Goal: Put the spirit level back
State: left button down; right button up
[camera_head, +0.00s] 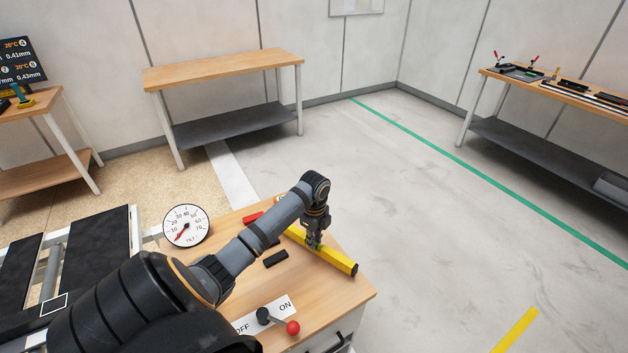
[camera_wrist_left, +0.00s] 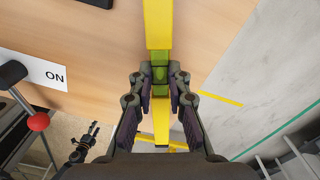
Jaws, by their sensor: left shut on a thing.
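The yellow spirit level (camera_head: 340,262) is at the right side of the near wooden table, lying lengthwise and slanting toward the table's right edge. My left gripper (camera_head: 314,243) reaches down over it and is shut on its middle. In the left wrist view, the level (camera_wrist_left: 158,25) runs between the fingers of the left gripper (camera_wrist_left: 159,90), with its green vial at the grip. I cannot tell whether it touches the tabletop. A dark shape low in the wrist view looks like my right gripper (camera_wrist_left: 82,146); its fingers are too small to read.
The near table (camera_head: 325,300) also bears a black block (camera_head: 275,258), a red item (camera_head: 252,218) and an OFF/ON lever with a red knob (camera_head: 293,328). A round dial (camera_head: 185,225) stands left. A tool bench (camera_head: 560,92) is far right, an empty table (camera_head: 225,66) behind. Open floor lies between.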

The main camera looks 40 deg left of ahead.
pick_arm(q)
notch_tip(320, 180, down, 2)
jog(key=shift+s+d+f+p, duration=0.1)
jog(key=shift+d+p, duration=0.05)
jog(key=shift+p, duration=0.2)
jog(key=shift+f, duration=0.3)
jog(key=c, duration=1.3)
grip_release()
pick_arm(e)
jog(key=shift+a+r, duration=0.1)
jog(key=shift+r, duration=0.45)
pick_arm(q)
jog(key=shift+r, duration=0.55)
notch_tip(320, 180, up, 11)
jog(key=b, duration=0.3)
jog(key=shift+r, duration=0.15)
pick_arm(e)
notch_tip(320, 180, down, 3)
jog(key=shift+w+r, duration=0.1)
jog(key=shift+r, duration=0.05)
